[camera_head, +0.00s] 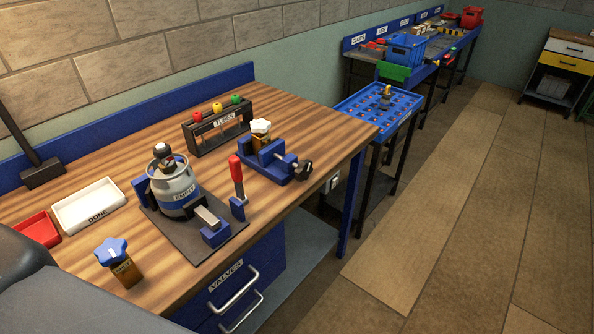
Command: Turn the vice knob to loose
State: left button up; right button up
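A blue vice (277,168) stands near the right end of the wooden workbench (205,265). Its black knob (304,170) is on the vice's right side, by the bench edge. A valve with a white star-shaped handle (260,127) and a brass-coloured body stands at the vice's jaws; I cannot tell how tightly they close on it. Neither of my grippers is in view. A dark grey rounded shape, possibly part of my own body, covers the lower left corner.
A tank marked EMPTY (174,188) stands in a fixture beside a red-handled clamp (237,172). A blue-handled valve (115,256), a white DONE tray (88,205), a red tray (39,229) and a TUBES rack (217,128) are also on the bench. The floor (440,215) to the right is clear.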

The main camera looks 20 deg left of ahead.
aim_at(303, 170)
jog(key=i+l+u, duration=0.1)
jog(key=u, duration=1.15)
jog(key=l+u, duration=0.45)
jog(key=i+l+u, duration=0.1)
jog(key=l+u, duration=0.15)
jog(key=u, duration=0.25)
jog(key=l+u, duration=0.25)
jog(key=l, duration=0.2)
jog(key=k+l+u, duration=0.25)
jog(key=l, duration=0.15)
jog(key=k+l, duration=0.1)
jog(key=l, duration=0.35)
jog(key=k+l+u, duration=0.1)
jog(key=l, duration=0.35)
jog(key=k+l, duration=0.1)
jog(key=l, duration=0.35)
jog(key=k+l+u, duration=0.1)
jog(key=l, duration=0.3)
